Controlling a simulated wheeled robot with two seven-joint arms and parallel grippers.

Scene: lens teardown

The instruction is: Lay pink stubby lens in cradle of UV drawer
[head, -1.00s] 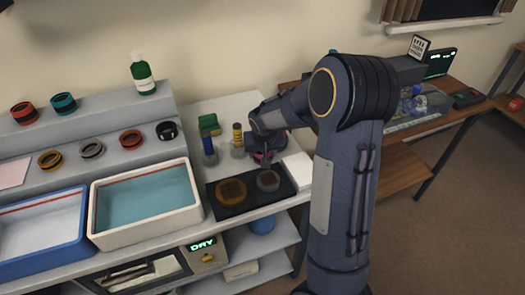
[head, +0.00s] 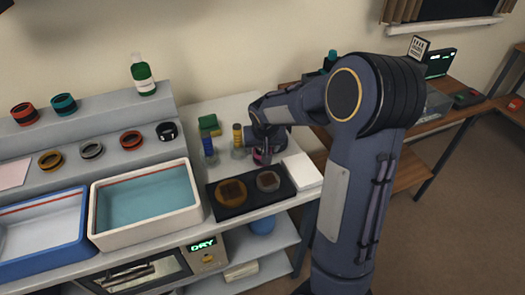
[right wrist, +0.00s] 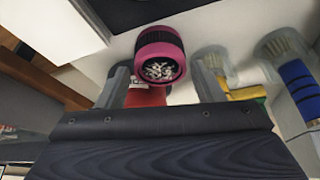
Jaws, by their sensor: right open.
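The pink lens (right wrist: 160,55), a short cylinder with a black ribbed band, shows in the right wrist view with silvery bits at its near face. In the head view a small pink patch of it (head: 262,158) shows at my gripper, right of the brushes. My right gripper (right wrist: 162,88) is open, with one finger to each side below the lens in the wrist view; I cannot tell whether they touch it. A red object (right wrist: 147,97) shows between the fingers. I cannot make out a UV drawer or its cradle. My left gripper is not in view.
A black mat (head: 233,210) with two round pieces lies in front of the gripper. A white block (head: 302,171) stands to its right. Upright brushes (head: 209,148) stand to the left, near a white tray of teal liquid (head: 143,229). A drawer unit reads DRY (head: 202,245).

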